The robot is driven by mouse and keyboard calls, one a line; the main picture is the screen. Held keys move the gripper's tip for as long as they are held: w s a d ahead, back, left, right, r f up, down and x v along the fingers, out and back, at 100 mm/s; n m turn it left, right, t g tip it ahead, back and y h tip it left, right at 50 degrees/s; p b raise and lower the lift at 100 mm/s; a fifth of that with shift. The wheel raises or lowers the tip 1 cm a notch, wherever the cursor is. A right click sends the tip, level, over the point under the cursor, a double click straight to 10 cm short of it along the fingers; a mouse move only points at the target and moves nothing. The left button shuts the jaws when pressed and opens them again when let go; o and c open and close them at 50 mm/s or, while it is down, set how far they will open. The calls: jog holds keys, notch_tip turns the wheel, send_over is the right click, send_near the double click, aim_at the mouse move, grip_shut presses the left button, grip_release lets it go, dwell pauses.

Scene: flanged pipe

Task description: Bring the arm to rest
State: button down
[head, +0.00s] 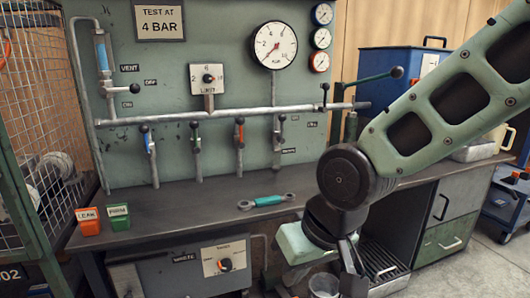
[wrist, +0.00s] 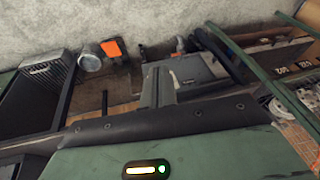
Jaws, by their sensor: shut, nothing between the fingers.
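My gripper (head: 352,280) hangs in front of the bench at lower right in the head view, pointing down, with its dark fingers together and nothing held. In the wrist view its fingers (wrist: 158,86) stand close together at the middle. My green arm reaches in from the right and bends at a dark round joint above the gripper. The gripper is apart from the bench top (head: 190,222).
A green panel carries pipes, valves and a large gauge (head: 274,45). An orange box (head: 88,221) and a green box (head: 118,217) sit at the bench's left. A wire cage (head: 38,130) stands at left. A blue cabinet (head: 385,65) and blue cart (head: 505,205) are at right.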

jog(key=s+d+f+n+g+h, duration=0.1)
jog(key=s+d+n+g+h, duration=0.15)
jog(key=s+d, duration=0.85)
notch_tip(320, 180, up, 28)
jog(key=s+a+p, duration=0.1)
jog(key=s+p, duration=0.1)
jog(key=p, duration=2.6)
jog(key=shift+a, duration=0.35)
